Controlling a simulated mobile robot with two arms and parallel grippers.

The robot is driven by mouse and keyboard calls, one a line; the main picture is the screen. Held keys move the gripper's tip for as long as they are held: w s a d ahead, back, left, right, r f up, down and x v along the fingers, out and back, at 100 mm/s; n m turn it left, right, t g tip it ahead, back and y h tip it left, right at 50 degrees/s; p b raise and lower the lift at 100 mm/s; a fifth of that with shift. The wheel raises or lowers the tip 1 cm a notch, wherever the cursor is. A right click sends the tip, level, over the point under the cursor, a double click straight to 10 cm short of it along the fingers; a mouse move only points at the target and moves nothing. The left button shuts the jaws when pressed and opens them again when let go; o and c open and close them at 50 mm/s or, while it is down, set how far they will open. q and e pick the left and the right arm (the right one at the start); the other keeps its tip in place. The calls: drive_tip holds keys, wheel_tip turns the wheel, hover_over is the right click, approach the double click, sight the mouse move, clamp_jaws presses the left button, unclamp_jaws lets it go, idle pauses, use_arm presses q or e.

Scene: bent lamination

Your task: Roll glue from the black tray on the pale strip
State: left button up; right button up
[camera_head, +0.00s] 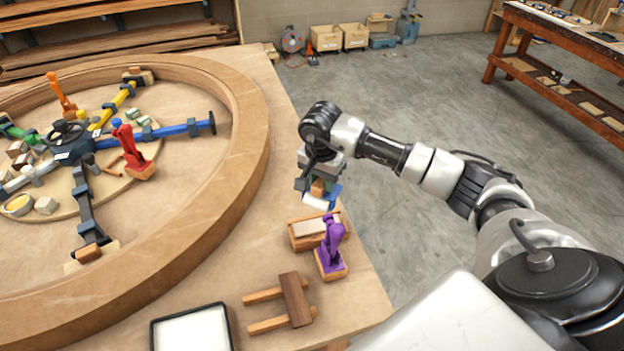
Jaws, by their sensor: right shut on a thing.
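My right gripper (318,178) is shut on a paint roller (315,202) with a white sleeve and some blue on its frame. It holds the roller just above and behind the pale strip (314,226), which lies on a wooden block near the table's right edge. Whether the sleeve touches the strip or block cannot be told. The black tray (232,322) with white glue in it is at the bottom of the view, cut off by the lower edge. My left gripper is not in view.
A purple clamp (331,246) stands right in front of the strip. A wooden rack (294,300) lies between strip and tray. A large round wooden form (235,190) with coloured clamps fills the table's left. A workbench (560,60) stands far right.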

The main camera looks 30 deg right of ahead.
sight(311, 195)
idle(0.5)
drive_tip(key=n, duration=0.2)
drive_tip(key=a+n+p, duration=0.1)
drive_tip(key=n, duration=0.1)
drive_tip(key=shift+w+a+r, duration=0.1)
drive_tip(key=shift+w+r, duration=0.15)
drive_tip(key=shift+r, duration=0.1)
drive_tip(key=n, duration=0.2)
drive_tip(key=a+n+p, duration=0.1)
drive_tip(key=n, duration=0.1)
drive_tip(key=shift+w+a+r+n+y, duration=0.1)
drive_tip(key=shift+w+r+n+y, duration=0.1)
drive_tip(key=shift+n+y, duration=0.1)
drive_tip(key=shift+f+n, duration=0.3)
drive_tip(key=shift+f, duration=0.2)
drive_tip(key=shift+t, duration=0.3)
drive_tip(key=shift+f+b, duration=1.3)
drive_tip(key=shift+f, duration=1.25)
